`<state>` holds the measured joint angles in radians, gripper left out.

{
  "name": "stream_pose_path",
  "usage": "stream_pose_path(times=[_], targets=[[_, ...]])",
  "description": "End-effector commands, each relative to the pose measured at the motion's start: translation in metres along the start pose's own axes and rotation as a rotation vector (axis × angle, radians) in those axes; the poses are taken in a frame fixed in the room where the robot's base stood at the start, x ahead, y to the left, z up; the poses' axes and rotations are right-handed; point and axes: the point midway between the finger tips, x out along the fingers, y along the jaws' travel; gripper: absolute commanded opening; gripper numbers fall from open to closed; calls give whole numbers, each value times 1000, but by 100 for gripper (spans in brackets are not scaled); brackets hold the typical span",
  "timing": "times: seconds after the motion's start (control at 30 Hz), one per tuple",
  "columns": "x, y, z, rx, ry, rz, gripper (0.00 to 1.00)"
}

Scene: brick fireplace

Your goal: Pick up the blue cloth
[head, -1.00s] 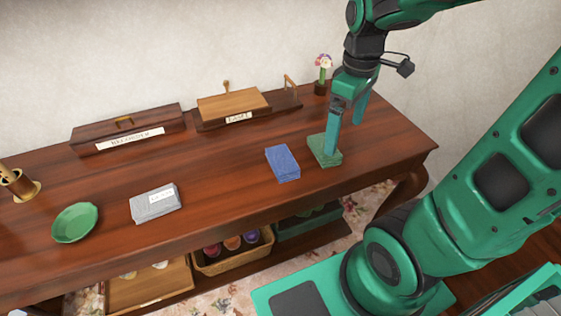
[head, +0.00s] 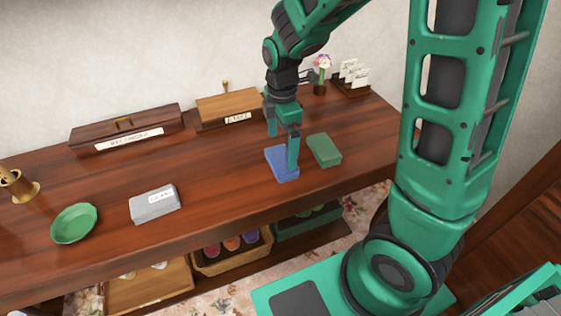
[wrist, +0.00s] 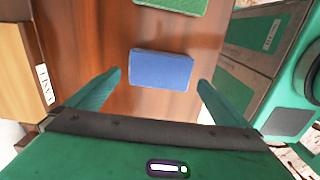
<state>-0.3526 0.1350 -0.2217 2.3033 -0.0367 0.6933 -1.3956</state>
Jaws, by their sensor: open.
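The blue cloth (head: 280,169) lies folded flat on the wooden table, left of a green folded cloth (head: 324,150). My gripper (head: 283,156) points down over the blue cloth in the head view, and its fingers hide part of it. In the wrist view the blue cloth (wrist: 161,69) lies ahead, between the lines of the two spread fingers (wrist: 160,86). The gripper is open and empty. Whether the fingertips touch the cloth or table I cannot tell.
The green cloth also shows at the wrist view's top (wrist: 172,4). A grey-white labelled stack (head: 154,205) and a green dish (head: 74,223) lie to the left. Wooden boxes (head: 127,133) (head: 230,107), a flower (head: 322,66) and a card holder (head: 352,86) stand along the back.

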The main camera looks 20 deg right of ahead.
Motion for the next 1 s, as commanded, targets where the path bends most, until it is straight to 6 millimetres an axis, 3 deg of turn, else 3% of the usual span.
stream_pose_path(times=[0.4, 0.7, 0.83, 1.0], targets=[[48, 0, 0, 1, -1, -3, 100], [52, 0, 0, 2, 0, 0, 100], [52, 0, 0, 2, 0, 0, 71], [51, 1, 0, 2, 0, 0, 71]])
